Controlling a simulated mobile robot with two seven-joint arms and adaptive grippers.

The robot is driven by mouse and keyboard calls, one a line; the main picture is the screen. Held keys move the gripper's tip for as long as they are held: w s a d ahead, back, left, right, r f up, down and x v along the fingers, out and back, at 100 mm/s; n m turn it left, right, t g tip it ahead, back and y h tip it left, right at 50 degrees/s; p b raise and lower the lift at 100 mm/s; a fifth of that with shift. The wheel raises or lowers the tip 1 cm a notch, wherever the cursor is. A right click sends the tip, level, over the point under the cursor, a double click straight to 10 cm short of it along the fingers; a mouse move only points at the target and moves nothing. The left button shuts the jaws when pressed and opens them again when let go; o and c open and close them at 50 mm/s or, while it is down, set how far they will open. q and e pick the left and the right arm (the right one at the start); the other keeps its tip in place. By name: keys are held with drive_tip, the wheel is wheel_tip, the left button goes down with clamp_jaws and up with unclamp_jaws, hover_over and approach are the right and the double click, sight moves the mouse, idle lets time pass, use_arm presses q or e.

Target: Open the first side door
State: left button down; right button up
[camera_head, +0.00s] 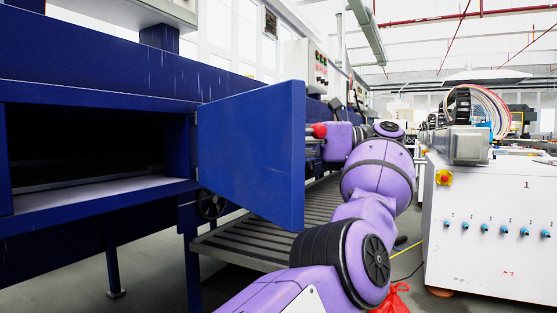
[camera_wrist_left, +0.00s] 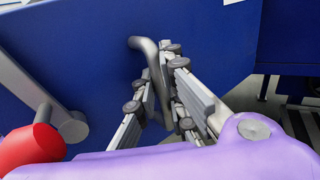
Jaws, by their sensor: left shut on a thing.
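The blue side door (camera_head: 250,155) stands swung out from the blue machine, at the right edge of a dark opening (camera_head: 90,148). Its blue face also fills much of the left wrist view (camera_wrist_left: 85,60). A bent grey bar handle (camera_wrist_left: 149,50) is fixed to that face. My left gripper (camera_wrist_left: 162,72) is shut on the handle, its fingers on either side of the bar. In the head view the door hides the handle and most of this gripper; my purple arm reaches behind the door's right edge. My right gripper is in neither view.
A slatted grey platform (camera_head: 240,250) lies below and behind the door. A white cabinet (camera_head: 490,255) with blue knobs stands on the right, close to my arm. A red rounded piece (camera_wrist_left: 35,148) is beside my wrist. Grey floor shows under the machine.

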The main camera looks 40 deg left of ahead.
use_arm(q)
drive_tip(key=shift+w, duration=0.2)
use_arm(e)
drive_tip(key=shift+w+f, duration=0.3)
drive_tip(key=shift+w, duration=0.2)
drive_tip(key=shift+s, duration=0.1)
use_arm(q)
drive_tip(key=c, duration=2.2)
unclamp_jaws()
drive_tip(key=shift+o, duration=0.6)
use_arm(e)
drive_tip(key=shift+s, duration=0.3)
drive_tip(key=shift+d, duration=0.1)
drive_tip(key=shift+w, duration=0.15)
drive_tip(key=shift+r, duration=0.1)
